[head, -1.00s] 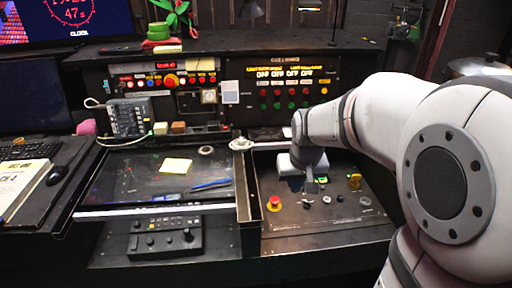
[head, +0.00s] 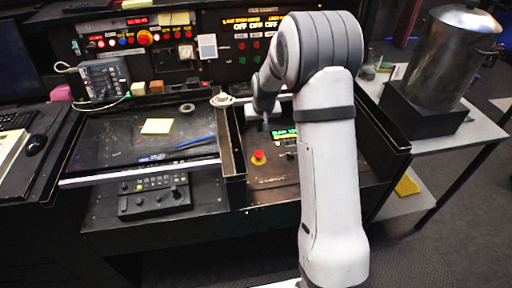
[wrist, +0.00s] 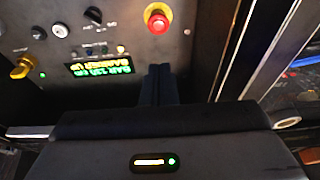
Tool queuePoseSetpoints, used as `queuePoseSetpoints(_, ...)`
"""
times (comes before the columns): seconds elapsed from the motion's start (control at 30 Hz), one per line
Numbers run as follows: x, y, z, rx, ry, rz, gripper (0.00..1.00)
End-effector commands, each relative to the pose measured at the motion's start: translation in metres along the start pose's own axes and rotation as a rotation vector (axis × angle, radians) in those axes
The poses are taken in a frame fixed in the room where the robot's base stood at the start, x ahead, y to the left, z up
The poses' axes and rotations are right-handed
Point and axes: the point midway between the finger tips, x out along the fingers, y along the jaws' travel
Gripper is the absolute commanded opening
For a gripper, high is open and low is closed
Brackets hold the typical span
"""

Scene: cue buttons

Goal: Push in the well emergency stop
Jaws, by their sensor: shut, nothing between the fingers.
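The red emergency stop, a round mushroom button on a yellow base (head: 258,157), stands on the sunken dark panel right of the desk's glass top in the head view. It also shows at the top of the wrist view (wrist: 157,20), right of the middle. My gripper (wrist: 160,72) is shut and empty, its fingers together over the panel. In the wrist view the fingertips are apart from the button, below it in the picture. In the head view my arm covers much of the panel. The gap between fingertips and panel is hard to judge.
A small green and yellow display (wrist: 100,68), a yellow knob (wrist: 24,67) and black knobs share the panel. A raised divider (head: 231,150) borders it on the left. Another red button (head: 145,38) is on the upright console. A metal pot (head: 452,58) stands at right.

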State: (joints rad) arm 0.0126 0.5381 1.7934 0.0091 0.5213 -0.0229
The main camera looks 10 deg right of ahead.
Motion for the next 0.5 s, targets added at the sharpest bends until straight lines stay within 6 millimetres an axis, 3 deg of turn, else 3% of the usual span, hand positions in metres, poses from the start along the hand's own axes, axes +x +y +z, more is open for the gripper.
queuePoseSetpoints(0.17, 0.013, 0.000, 0.001, 0.001, -0.003, 0.000, 0.00)
queuePoseSetpoints(0.5, 0.079, 0.001, 0.002, 0.001, -0.006, 0.000, 0.00)
